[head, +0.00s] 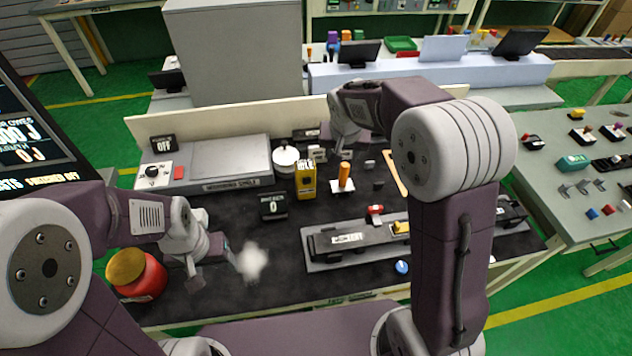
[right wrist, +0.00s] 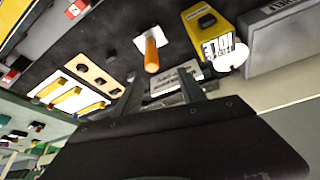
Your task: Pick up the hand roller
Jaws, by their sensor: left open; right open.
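An upright orange handle (head: 344,175) stands on a white square on the dark mat, right of the yellow device. I cannot tell for sure that it is the hand roller. It also shows in the right wrist view as an orange cylinder (right wrist: 151,58), just beyond my right fingers. My right gripper (right wrist: 163,97) is open and empty, above the back of the bench; in the head view its arm partly hides it. My left gripper (head: 215,268) is open over the front left of the mat, beside a blurred white patch (head: 252,262).
A yellow device (head: 306,180) and a small black display (head: 273,206) stand left of the orange handle. A long fixture (head: 350,240) lies at the front right. A red jar (head: 137,276) stands at the left. A low wall (head: 225,118) edges the bench's back.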

